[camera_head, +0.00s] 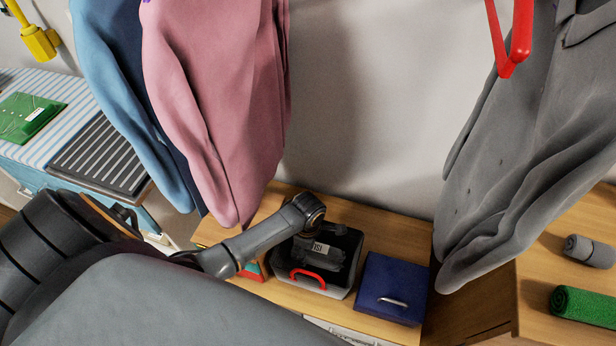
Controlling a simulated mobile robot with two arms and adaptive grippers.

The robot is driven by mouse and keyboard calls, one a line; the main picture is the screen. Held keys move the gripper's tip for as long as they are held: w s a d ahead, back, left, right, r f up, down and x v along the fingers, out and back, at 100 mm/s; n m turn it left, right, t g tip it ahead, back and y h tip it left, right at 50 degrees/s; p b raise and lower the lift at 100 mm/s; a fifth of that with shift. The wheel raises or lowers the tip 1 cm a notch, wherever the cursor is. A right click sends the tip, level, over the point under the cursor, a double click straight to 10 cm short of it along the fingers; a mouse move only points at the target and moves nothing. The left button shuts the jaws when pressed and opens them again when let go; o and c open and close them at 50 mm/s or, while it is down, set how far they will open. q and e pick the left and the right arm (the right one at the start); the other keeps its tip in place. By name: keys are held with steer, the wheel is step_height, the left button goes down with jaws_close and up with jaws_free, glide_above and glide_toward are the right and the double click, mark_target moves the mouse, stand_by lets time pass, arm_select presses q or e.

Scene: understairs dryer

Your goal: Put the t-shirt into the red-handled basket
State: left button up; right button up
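The red-handled basket (342,290) stands on the low wooden bench, a grey box shape with a dark inside and a red handle (308,279) on its front. My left gripper (322,262) is over the basket, pointing down into its opening. Its dark fingers blend with the dark inside, so I cannot tell whether they are open or hold anything. I cannot make out a t-shirt for certain. My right gripper is out of view.
A blue box (393,288) with a silver handle stands right of the basket. Blue and pink garments (215,90) hang at the left, a grey one (545,130) at the right. A rolled green towel (584,306) and a grey roll (590,251) lie far right.

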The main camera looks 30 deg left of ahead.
arm_select(q)
step_height(320, 180, down, 4)
steer(key=shift+b, duration=0.5)
steer(key=shift+f, duration=0.1)
steer(key=o, duration=1.2)
steer(key=shift+f, duration=0.1)
steer(key=shift+o, duration=0.2)
step_height(320, 180, up, 11)
steer(key=shift+w+d+p, duration=0.1)
steer(key=shift+w+p, duration=0.05)
steer(key=shift+p, duration=1.1)
steer(key=shift+r, duration=0.65)
steer(key=shift+r, duration=0.1)
